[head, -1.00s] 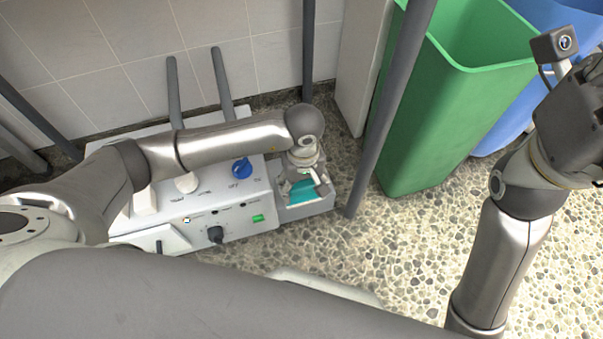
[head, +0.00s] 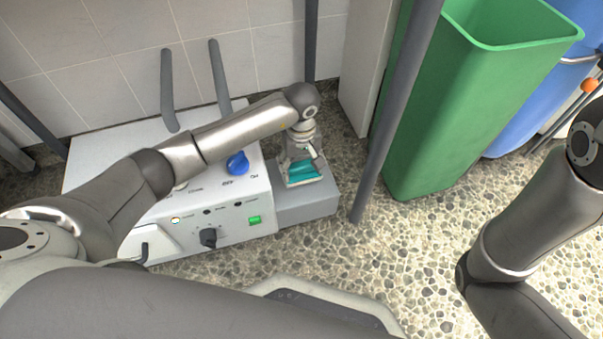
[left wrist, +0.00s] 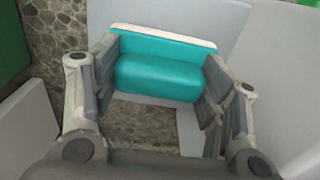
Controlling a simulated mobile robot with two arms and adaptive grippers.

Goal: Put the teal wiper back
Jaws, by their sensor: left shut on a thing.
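The teal wiper (head: 304,172) is between the fingers of my left gripper (head: 302,163). In the left wrist view the wiper (left wrist: 158,76) is a padded teal block with a white strip along its far edge. The fingers of my left gripper (left wrist: 160,68) press on its two ends. In the head view the wiper is over the grey box (head: 308,206) at the right end of the white machine (head: 120,150). I cannot tell whether it touches the box. My right gripper is outside the view; only part of my right arm shows at the right edge.
A grey post (head: 378,150) stands just right of the box. A green bin (head: 440,130) and a blue bin (head: 520,128) stand beyond it. Pebbled floor is clear in front.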

